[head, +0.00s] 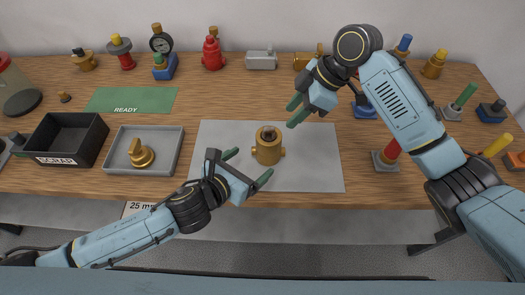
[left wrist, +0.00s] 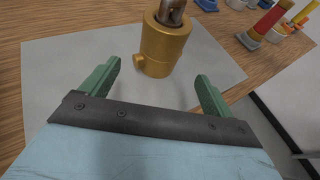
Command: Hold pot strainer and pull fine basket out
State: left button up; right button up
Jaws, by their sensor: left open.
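The brass pot strainer (head: 268,150) stands upright on the grey mat. The fine basket (head: 269,132) looks like the dark grey metal piece in its open top, with its lower part hidden inside. In the left wrist view the pot strainer (left wrist: 165,48) is just beyond the fingertips, with the grey piece (left wrist: 172,12) cut off by the top edge. My left gripper (head: 248,166) is open and empty, in front and to the left of the strainer, its fingers pointing at it. My right gripper (head: 293,110) is open and empty, above and to the right of the strainer.
A grey tray (head: 173,168) with a brass part (head: 142,153) and a black SCRAP bin (head: 52,148) stand to the left. A green READY mat (head: 125,108) lies behind them. Several valves and fittings line the back and right. The grey mat (head: 220,135) is otherwise clear.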

aim_at(263, 153)
pick_arm(q)
jog(key=x, duration=1)
jog(key=c, duration=1.4)
jog(key=o, duration=0.8)
jog(key=shift+c, duration=0.2)
jog(key=c, duration=0.5)
pick_arm(e)
jog(key=shift+c, duration=0.2)
